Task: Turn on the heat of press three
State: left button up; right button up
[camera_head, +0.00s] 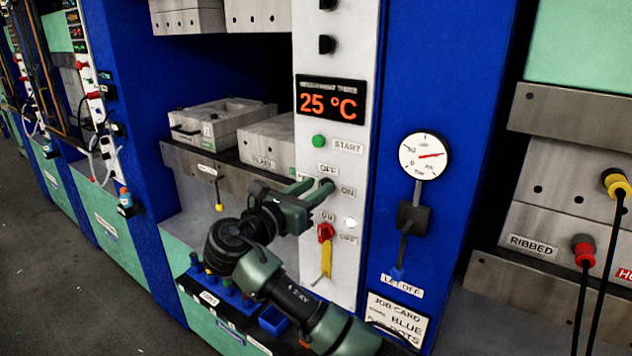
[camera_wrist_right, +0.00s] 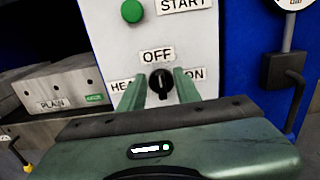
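The black heat knob (camera_wrist_right: 160,82) is on the white control panel (camera_head: 337,60), between a partly hidden "HEAT" label (camera_wrist_right: 122,88) and an "ON" label (camera_wrist_right: 195,74). "OFF" is above it, and the knob's pale mark points up towards "OFF". In the head view the knob (camera_head: 327,184) shows just beyond my fingertips. My right gripper (camera_head: 311,190) is open, with its two green fingers on either side of the knob. I cannot tell whether they touch it. The display (camera_head: 331,101) reads 25 °C; the small text above it is hard to read. My left gripper is not in view.
A green start button (camera_head: 318,141) sits above the knob, and a red-and-yellow lever (camera_head: 326,235) below it. A pressure gauge (camera_head: 424,156) and a dark lever (camera_head: 411,220) are on the blue post at right. Mould blocks (camera_head: 222,122) rest on the shelf at left.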

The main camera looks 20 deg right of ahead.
jog(key=shift+w+d, duration=0.25)
jog(key=shift+d, duration=0.05)
grip_shut()
jog(key=shift+s+d+f+m+b, duration=0.15)
jog(key=shift+s+f+m+b, duration=0.1)
jog(key=shift+m+b, duration=2.2)
jog(key=shift+s+d+f+m+b, duration=0.25)
jog(key=shift+m+b, duration=0.95)
jog(key=shift+m, duration=2.35)
jog(key=shift+s+f+m+b, duration=0.1)
jog(key=shift+f+m+b, duration=0.2)
jog(key=shift+m+b, duration=2.15)
jog(key=shift+m+p, duration=0.6)
jog(key=shift+m, duration=0.05)
